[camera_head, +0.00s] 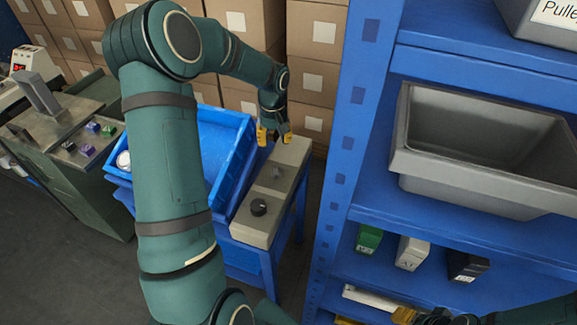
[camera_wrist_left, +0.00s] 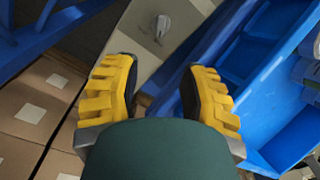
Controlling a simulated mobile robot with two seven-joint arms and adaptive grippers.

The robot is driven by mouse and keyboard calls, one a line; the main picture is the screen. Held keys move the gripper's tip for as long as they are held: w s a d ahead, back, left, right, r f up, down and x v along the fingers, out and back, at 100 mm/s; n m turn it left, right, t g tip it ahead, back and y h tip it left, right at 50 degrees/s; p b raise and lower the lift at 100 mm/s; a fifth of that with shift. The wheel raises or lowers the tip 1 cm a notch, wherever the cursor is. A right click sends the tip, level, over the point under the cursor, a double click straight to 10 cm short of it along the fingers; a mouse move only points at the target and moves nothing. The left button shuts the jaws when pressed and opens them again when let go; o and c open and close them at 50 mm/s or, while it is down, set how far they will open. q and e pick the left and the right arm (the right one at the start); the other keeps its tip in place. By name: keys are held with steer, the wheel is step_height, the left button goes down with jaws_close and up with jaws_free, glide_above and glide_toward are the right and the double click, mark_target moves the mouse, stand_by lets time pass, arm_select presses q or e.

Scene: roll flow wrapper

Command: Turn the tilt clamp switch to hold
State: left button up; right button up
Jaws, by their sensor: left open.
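A grey control box (camera_head: 244,222) stands beside a blue tray on a blue stand. It carries a black round knob (camera_head: 258,207) near its front end and a small grey switch (camera_head: 277,173) farther back. In the left wrist view, a grey switch knob (camera_wrist_left: 162,24) sits on the box top, ahead of the fingers. I cannot read any label or tell its setting. My left gripper (camera_head: 273,136) is over the far end of the box, with yellow fingertips. In the wrist view the gripper (camera_wrist_left: 157,86) is open and empty, apart from the knob. My right gripper is at most partly visible at the bottom right.
The blue tray (camera_head: 228,119) lies left of the control box. A tall blue shelf (camera_head: 345,145) with a grey bin (camera_head: 480,190) stands close on the right. Stacked cardboard boxes (camera_head: 317,67) fill the back. A green bench (camera_head: 95,190) is at the left.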

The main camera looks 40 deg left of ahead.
mark_target(276, 170)
arm_select(q)
step_height(276, 170, down, 13)
steer(key=b, duration=0.2)
steer(key=shift+b, duration=0.3)
steer(key=shift+o, duration=0.2)
steer(key=shift+s, duration=0.1)
jaws_close()
